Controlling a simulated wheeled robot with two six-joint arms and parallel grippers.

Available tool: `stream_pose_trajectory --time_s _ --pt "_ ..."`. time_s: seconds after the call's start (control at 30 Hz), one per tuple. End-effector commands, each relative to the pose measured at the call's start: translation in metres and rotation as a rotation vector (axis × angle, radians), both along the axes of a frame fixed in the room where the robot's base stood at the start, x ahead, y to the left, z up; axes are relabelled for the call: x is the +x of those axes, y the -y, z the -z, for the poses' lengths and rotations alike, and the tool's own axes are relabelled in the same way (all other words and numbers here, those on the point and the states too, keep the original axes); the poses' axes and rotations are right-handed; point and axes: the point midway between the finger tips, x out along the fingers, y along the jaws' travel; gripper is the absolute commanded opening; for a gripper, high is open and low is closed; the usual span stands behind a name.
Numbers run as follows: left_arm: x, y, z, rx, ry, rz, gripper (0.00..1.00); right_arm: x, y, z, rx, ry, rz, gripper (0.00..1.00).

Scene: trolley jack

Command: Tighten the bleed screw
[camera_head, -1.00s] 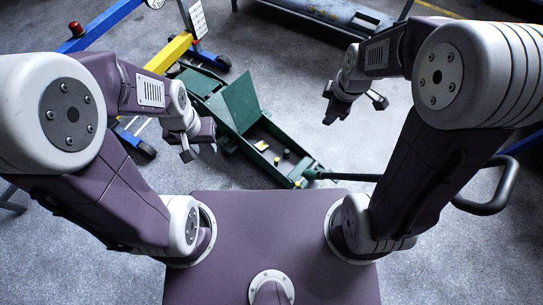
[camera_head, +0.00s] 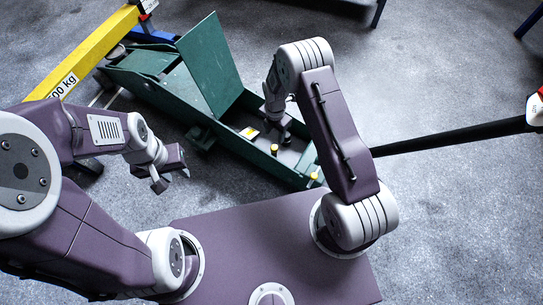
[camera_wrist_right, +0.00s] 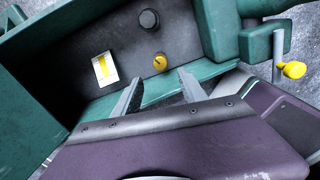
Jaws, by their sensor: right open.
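The green trolley jack (camera_head: 150,75) lies on the floor with its cover plate (camera_head: 212,65) raised. Its open tray holds a yellow slotted screw head (camera_wrist_right: 160,62), a black round cap (camera_wrist_right: 149,20) and a yellow-and-white label (camera_wrist_right: 105,68). The yellow head also shows in the head view (camera_head: 274,149). I cannot tell for certain which fitting is the bleed screw. My right gripper (camera_wrist_right: 160,82) is open and points down into the tray. The yellow head appears just past its fingertips, between their lines, and apart from them. My left gripper (camera_head: 172,179) is open and empty, left of the tray.
A yellow knob on a side pin (camera_wrist_right: 292,70) sits at the jack's near end. A long black handle (camera_head: 450,138) runs right from the jack. A yellow beam (camera_head: 85,55) stands at the upper left.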

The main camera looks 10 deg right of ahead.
Motion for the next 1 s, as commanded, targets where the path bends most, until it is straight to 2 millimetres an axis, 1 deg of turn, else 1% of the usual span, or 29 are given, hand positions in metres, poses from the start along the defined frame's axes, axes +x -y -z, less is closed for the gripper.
stream_pose_trajectory --time_s 0.03,0.23,0.37,0.47,0.6,0.73,0.83,1.0 --pt "0.0 0.0 0.011 0.0 0.001 0.0 0.34 0.0 -0.001 0.011 0.0 0.0 -0.002 0.49" --pt "0.0 0.0 0.008 0.0 0.001 0.0 0.34 0.0 -0.001 0.008 0.0 0.0 -0.002 0.49" --pt "0.0 0.0 0.016 0.0 0.001 0.0 0.34 0.0 -0.001 0.019 0.0 0.0 -0.001 0.49" --pt "0.0 0.0 0.029 0.0 0.001 0.0 0.34 -0.001 -0.001 0.036 0.0 -0.001 -0.001 0.49" --pt "0.0 0.0 0.053 0.0 0.001 0.0 0.34 -0.001 -0.001 0.068 0.0 0.0 -0.001 0.49" --pt "0.0 0.0 0.072 0.0 0.001 0.0 0.34 0.0 -0.001 0.093 0.0 0.0 -0.001 0.49" --pt "0.0 0.0 0.076 0.0 0.001 0.0 0.34 0.0 -0.001 0.1 0.001 0.001 -0.001 0.49" --pt "0.0 0.0 0.073 0.0 0.001 0.0 0.34 0.0 -0.001 0.098 0.001 0.001 -0.001 0.49"
